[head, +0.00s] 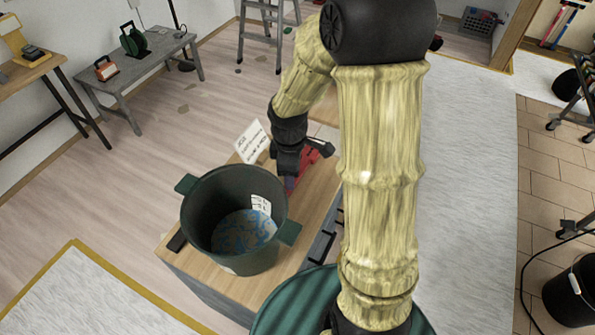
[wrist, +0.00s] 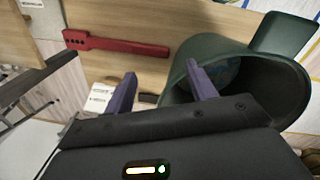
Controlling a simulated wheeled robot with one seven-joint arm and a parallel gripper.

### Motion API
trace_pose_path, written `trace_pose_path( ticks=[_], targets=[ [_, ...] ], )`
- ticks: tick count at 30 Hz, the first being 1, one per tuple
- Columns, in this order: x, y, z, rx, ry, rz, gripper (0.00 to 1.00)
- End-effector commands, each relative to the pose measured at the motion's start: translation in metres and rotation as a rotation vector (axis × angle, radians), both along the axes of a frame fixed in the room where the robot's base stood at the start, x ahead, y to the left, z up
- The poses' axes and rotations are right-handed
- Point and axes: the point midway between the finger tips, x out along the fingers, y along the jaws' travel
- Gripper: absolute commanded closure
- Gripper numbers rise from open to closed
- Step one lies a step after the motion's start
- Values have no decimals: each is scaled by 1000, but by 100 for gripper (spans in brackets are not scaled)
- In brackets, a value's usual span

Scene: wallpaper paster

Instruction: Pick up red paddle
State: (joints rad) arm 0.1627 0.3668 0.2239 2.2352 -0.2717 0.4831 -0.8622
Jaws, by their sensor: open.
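In the head view the red paddle (head: 313,154) shows only in part beside my gripper, which hides the rest. My gripper (wrist: 161,76) is open and empty, its two purple fingers apart. The paddle appears beyond the fingertips, not between them. In the head view my gripper (head: 291,183) is over the cabinet top, just behind the green bucket.
The green bucket (head: 210,215), with blue and white contents, stands on the wooden cabinet top (head: 308,207) close to my gripper. A white card (head: 251,141) stands behind it. A small dark block (head: 177,241) lies at the left edge. A grey table (head: 150,65) stands farther back.

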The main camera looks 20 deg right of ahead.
Motion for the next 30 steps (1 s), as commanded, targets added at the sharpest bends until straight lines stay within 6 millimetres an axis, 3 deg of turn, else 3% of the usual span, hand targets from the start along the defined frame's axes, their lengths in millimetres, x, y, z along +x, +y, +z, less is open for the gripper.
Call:
trace_pose_path(
  ticks=[12, 15, 20, 30],
  targets=[
    [78, -4, -48, -14, 95, 926, 44],
    [91, -5, -57, -11, 97, 1092, 44],
    [100, -7, -64, -11, 97, 1209, 44],
    [100, -6, -66, -12, 97, 1215, 44]
  ],
)
